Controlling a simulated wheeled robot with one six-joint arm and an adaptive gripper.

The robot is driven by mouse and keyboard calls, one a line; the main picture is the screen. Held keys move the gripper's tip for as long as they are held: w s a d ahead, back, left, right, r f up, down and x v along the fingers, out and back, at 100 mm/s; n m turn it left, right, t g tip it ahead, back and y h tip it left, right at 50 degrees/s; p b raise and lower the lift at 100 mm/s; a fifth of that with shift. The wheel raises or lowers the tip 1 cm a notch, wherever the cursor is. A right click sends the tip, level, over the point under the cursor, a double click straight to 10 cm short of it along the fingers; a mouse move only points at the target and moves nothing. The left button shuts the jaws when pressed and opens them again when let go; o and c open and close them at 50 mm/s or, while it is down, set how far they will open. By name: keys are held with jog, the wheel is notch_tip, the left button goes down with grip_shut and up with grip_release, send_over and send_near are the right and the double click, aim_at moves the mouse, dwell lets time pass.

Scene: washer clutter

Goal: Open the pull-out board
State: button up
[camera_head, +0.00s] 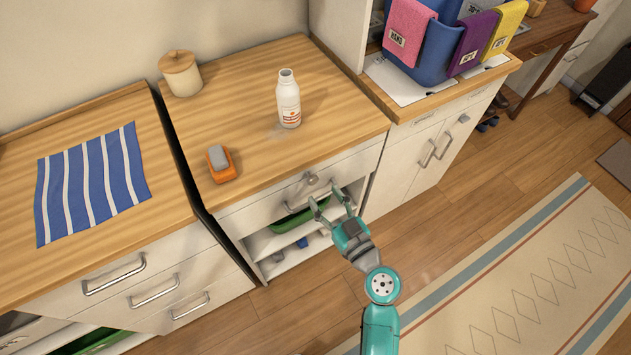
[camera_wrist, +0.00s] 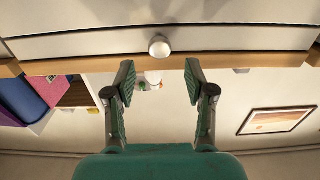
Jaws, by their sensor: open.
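The pull-out board (camera_head: 345,163) shows as a pale front strip just under the wooden top of the middle cabinet. Its front also spans the top of the wrist view (camera_wrist: 80,45). A round metal knob (camera_head: 312,178) sits on this front; it also shows in the wrist view (camera_wrist: 159,47). The board looks pushed in, nearly level with the cabinet face. My gripper (camera_head: 328,196) is open and empty in front of the cabinet, just below the knob in the head view. In the wrist view, the knob lies between and beyond the two fingertips (camera_wrist: 158,74), apart from both.
An open shelf with a green tray (camera_head: 292,221) is underneath. A white bottle (camera_head: 288,100), an orange sponge holder (camera_head: 222,170) and a lidded jar (camera_head: 180,75) stand on top.

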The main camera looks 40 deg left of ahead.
aim_at(314, 182)
jog(key=shift+x, duration=2.7)
jog(key=shift+c, duration=0.2)
grip_shut()
